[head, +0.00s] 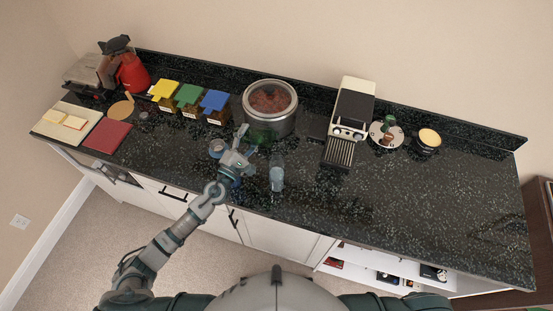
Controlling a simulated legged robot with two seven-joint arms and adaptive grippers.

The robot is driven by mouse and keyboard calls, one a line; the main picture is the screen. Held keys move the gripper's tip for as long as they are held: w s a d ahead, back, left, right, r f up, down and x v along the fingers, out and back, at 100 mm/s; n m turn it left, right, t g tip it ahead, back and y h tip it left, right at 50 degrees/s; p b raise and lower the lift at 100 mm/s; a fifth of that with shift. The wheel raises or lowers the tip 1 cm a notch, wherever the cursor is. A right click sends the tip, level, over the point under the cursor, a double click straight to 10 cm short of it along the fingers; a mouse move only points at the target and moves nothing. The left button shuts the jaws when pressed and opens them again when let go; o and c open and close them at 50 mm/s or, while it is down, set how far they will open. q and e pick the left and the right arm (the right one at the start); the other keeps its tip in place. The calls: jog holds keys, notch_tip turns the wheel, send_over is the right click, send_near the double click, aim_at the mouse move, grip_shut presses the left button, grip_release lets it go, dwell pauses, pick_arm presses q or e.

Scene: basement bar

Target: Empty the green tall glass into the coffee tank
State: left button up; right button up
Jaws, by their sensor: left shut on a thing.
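The coffee tank (284,124) appears to be the round metal pot at the back middle of the black counter, open at the top with reddish-brown contents. My left gripper (244,147) is just in front of the tank, at its lower left. It is shut on what looks like the green tall glass (259,136), a dark green see-through shape that shows in front of the tank's wall. The gripper partly hides the glass, so its tilt and contents cannot be told. My right gripper is not in view.
A clear glass (276,176) stands right of my left gripper. A bluish round item (217,148) sits left of it. Boxes with yellow, green and blue lids stand left of the tank. A coffee machine (351,108) stands to the right. The counter's right side is clear.

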pick_arm(q)
jog(key=n+p, duration=0.1)
jog(key=r+n+y+p, duration=0.1)
jog(key=shift+s+d+r+n+p, duration=0.2)
jog(key=shift+d+r+n+p, duration=0.05)
jog(key=shift+n+p, duration=0.15)
jog(key=shift+s+d+f+n+y, duration=0.1)
jog(key=shift+f+n+y, duration=0.3)
jog(key=shift+f+n, duration=0.55)
jog(key=shift+r+n+p, duration=0.5)
jog(key=shift+n+p, duration=0.25)
jog(key=shift+p, duration=0.15)
jog(key=shift+w+a+f+n+y+p, duration=0.1)
jog(key=shift+w+a+n+y+p, duration=0.2)
jog(key=shift+n, duration=0.3)
jog(key=shift+w+a+f+n+g+b, duration=0.15)
jog(key=shift+f+n+g+b, duration=0.15)
jog(key=shift+f+n, duration=0.6)
jog(key=shift+a+f+n+y, duration=0.15)
jog(key=shift+f+n+y, duration=0.2)
jog(key=shift+n, duration=0.45)
jog(key=shift+w+a+r+n, duration=0.2)
jog(key=shift+r+n, duration=0.25)
jog(key=shift+n, duration=0.45)
jog(key=shift+r+g, duration=0.2)
jog(key=shift+g, duration=0.1)
notch_tip(320, 180, up, 6)
jog(key=shift+f, duration=0.1)
